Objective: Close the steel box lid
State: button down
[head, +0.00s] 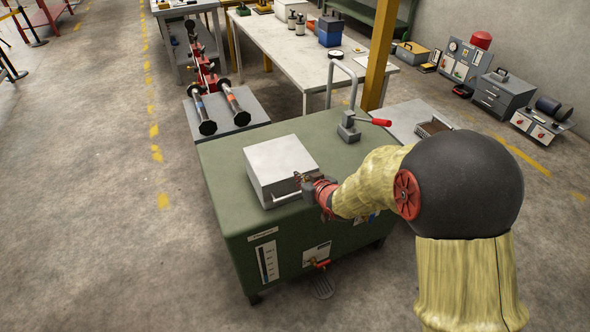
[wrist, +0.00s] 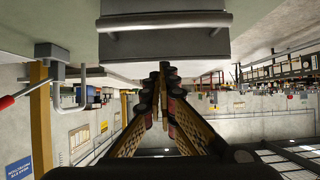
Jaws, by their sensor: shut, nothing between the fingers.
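The steel box (head: 265,185) sits on the green bench. Its pale flat lid (head: 280,156) lies over the top and looks level; I cannot tell whether it is fully seated. A bar handle (head: 286,199) runs along the box's near side. In the wrist view, the box (wrist: 220,42) fills the top middle, with the bar handle (wrist: 165,22) across it. My gripper (head: 307,186) is at the box's near right corner. In the wrist view its fingertips (wrist: 163,68) are together and empty, pointing toward the box. I cannot tell whether they touch it.
The green bench (head: 226,190) has free room left of the box. A clamp with a red handle (head: 350,127) and a bent grey pipe stand behind it to the right. A yellow post (head: 378,55) rises behind the bench.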

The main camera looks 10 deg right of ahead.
notch_tip(320, 180, down, 7)
jog(key=s+b, duration=0.2)
jog(key=b, duration=0.1)
jog(key=shift+s+d, duration=0.15)
jog(key=shift+d, duration=0.1)
jog(key=shift+f, duration=0.1)
